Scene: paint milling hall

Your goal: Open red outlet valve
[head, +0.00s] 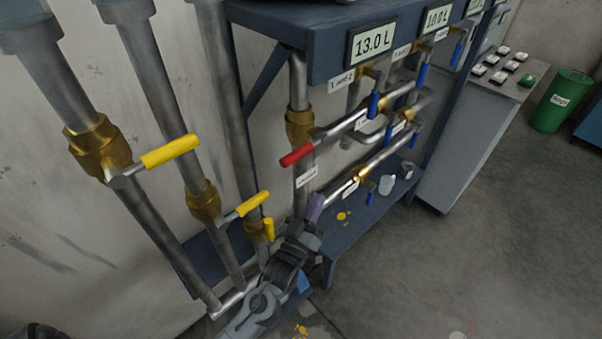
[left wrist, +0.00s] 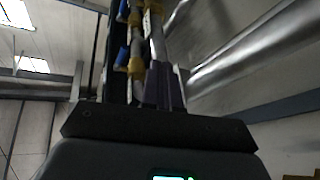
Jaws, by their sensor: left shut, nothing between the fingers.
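The red-handled valve lever (head: 297,155) sticks out to the left from a brass valve body (head: 299,125) on a vertical pipe under the blue frame. My left gripper (head: 315,205) comes up from below. Its purple fingers are shut with nothing between them. In the head view the fingertips appear below and a little right of the red lever, apart from it, over a pipe. The closed fingers also show in the left wrist view (left wrist: 162,85), with pipes and brass fittings behind them. The red lever cannot be made out in that view. My right gripper is not in view.
Yellow levers (head: 170,151) on thick pipes stand at the left. Several blue levers (head: 374,104) hang right of the red one. Displays such as 13.0 L (head: 374,43) sit above. A button console (head: 502,66) and a green bin (head: 562,100) stand right; the floor there is open.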

